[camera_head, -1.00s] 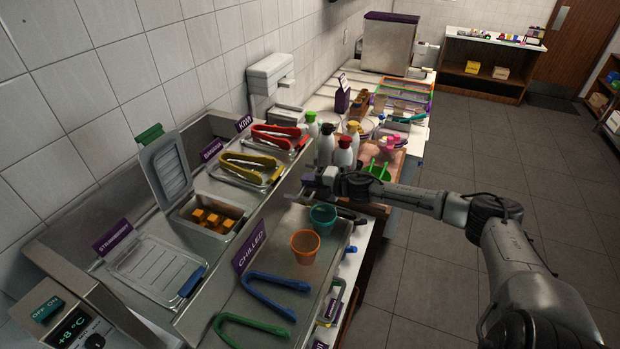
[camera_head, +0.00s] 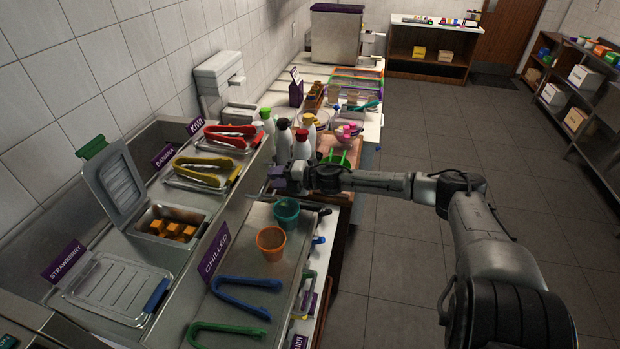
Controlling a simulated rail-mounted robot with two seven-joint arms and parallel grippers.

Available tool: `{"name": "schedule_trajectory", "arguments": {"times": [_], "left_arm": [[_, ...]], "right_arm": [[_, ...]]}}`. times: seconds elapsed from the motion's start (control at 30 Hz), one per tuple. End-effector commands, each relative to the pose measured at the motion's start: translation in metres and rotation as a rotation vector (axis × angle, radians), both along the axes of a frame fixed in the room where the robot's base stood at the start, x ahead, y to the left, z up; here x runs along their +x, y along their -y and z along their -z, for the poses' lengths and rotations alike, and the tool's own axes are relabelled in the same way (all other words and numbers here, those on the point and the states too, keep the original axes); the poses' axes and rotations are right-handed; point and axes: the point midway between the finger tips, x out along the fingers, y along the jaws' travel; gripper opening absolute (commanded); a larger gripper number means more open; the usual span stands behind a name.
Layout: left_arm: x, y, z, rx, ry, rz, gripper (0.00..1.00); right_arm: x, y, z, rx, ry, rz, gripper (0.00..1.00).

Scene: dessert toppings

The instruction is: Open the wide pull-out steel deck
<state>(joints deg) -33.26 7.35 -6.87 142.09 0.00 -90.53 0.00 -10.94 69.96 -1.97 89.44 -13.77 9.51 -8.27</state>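A steel deck (camera_head: 233,306) runs along the front of the chilled counter. I cannot tell for sure whether it is the wide pull-out one. On it stand a teal cup (camera_head: 286,214) and an orange cup (camera_head: 270,243), with blue tongs (camera_head: 246,283) and green tongs (camera_head: 228,327) lying nearer. My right gripper (camera_head: 276,182) is just beyond the teal cup, at the deck's far end, pointing left. Its fingers are small and dark here, so their opening and any contact are unclear. My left gripper is out of view.
Behind the deck are a bin with its lid up (camera_head: 114,186), a closed strawberry lid (camera_head: 117,287), red tongs (camera_head: 231,136) and yellow tongs (camera_head: 201,172). Bottles (camera_head: 302,146) and a green scoop (camera_head: 339,158) stand close beyond my gripper. The floor on the right is free.

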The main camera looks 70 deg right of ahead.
Motion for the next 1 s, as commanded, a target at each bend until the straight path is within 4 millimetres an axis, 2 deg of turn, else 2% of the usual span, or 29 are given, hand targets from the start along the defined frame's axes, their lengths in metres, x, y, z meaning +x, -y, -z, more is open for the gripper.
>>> {"name": "schedule_trajectory", "arguments": {"times": [0.7,1.0], "left_arm": [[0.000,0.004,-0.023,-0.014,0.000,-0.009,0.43],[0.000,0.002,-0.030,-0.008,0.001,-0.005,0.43]], "right_arm": [[-0.077,0.013,-0.016,0.003,-0.003,0.000,0.38],[-0.101,0.017,-0.022,0.001,0.000,-0.001,0.38]]}}
